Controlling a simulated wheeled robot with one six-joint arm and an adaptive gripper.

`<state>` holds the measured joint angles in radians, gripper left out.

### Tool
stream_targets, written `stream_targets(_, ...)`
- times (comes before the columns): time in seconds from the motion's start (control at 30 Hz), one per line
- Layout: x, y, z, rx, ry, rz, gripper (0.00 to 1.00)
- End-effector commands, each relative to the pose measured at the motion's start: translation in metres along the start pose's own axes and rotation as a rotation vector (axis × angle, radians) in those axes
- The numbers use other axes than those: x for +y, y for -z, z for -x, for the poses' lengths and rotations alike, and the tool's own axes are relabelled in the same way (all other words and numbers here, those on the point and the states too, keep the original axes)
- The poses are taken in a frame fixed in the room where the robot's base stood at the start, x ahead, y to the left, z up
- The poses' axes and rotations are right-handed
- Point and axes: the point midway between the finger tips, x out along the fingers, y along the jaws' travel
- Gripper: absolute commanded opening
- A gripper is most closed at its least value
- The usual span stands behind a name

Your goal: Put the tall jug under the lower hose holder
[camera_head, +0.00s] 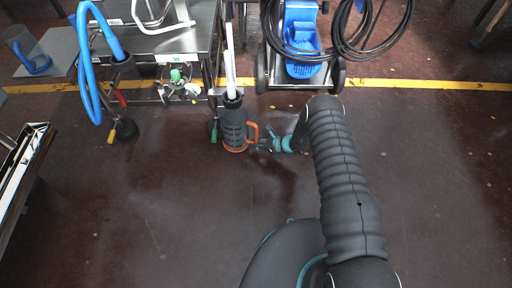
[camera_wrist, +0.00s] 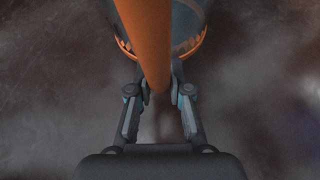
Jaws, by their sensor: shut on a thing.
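The tall jug (camera_head: 234,132) is a dark see-through vessel with an orange base rim and an orange handle (camera_wrist: 150,45). It looks upright in the head view. My gripper (camera_head: 262,145) is to its right, with its fingers (camera_wrist: 160,97) shut on the handle. A black hose holder (camera_head: 233,101) with a pale upright hose (camera_head: 230,65) shows right above the jug in the head view. The jug's top is partly hidden there, and I cannot tell its exact gap to the holder. Another black holder (camera_head: 123,63) carries a blue hose (camera_head: 88,65) farther left.
A steel table (camera_head: 180,42) stands behind the holders. A jug with a blue handle (camera_head: 35,60) sits on a shelf at far left. A wheeled cart (camera_head: 300,75) with black hoses stands behind. The floor in front and to the right is clear.

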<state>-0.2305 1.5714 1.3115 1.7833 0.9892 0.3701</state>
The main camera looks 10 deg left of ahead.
Motion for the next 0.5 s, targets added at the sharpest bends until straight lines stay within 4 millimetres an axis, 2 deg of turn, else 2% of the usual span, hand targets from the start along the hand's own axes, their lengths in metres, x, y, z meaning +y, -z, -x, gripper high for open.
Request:
stream_targets(0.13,-0.001,0.017,-0.009,-0.001,0.0,-0.001,0.0)
stream_targets(0.5,-0.002,0.021,-0.011,-0.001,0.0,0.0,0.0)
